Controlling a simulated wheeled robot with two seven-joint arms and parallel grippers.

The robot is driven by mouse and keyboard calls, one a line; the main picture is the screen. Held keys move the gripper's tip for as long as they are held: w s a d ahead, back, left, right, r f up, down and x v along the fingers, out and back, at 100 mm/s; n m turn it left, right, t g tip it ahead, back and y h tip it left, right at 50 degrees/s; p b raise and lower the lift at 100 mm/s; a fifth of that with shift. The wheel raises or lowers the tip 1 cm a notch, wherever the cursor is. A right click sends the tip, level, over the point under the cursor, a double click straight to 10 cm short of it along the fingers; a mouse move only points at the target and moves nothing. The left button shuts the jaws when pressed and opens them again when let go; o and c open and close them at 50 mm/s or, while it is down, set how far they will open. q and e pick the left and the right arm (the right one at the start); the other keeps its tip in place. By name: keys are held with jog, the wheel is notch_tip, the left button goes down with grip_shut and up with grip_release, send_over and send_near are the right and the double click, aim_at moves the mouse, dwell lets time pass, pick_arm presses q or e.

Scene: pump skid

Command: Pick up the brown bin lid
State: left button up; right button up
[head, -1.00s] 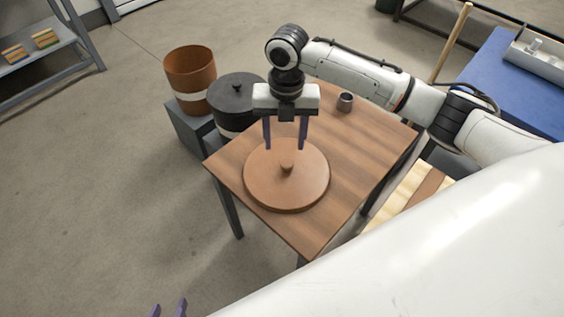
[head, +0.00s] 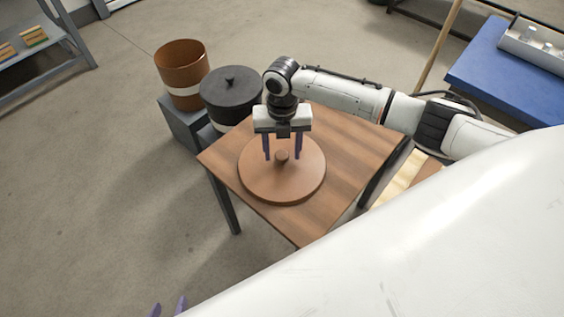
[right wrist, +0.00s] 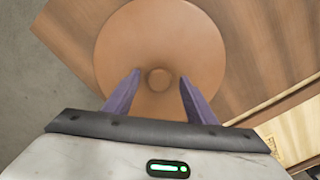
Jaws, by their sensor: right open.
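The brown bin lid (head: 268,186) is a round disc with a small knob (head: 282,156) at its middle. It lies flat on the wooden table (head: 350,160). My right gripper (head: 283,158) is open above the lid, its two purple fingers pointing down on either side of the knob. In the right wrist view the lid (right wrist: 160,40) fills the upper middle, and the knob (right wrist: 159,79) shows between the spread fingers, touching neither. My left gripper (head: 168,308) shows only as purple fingertips at the bottom edge, apart from each other.
An open brown bin (head: 183,75) stands on a grey stand (head: 183,122) behind the table. A dark bin with a black lid (head: 230,86) stands beside it, close to my right gripper. A blue table (head: 500,70) is at the right.

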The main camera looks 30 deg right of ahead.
grip_shut()
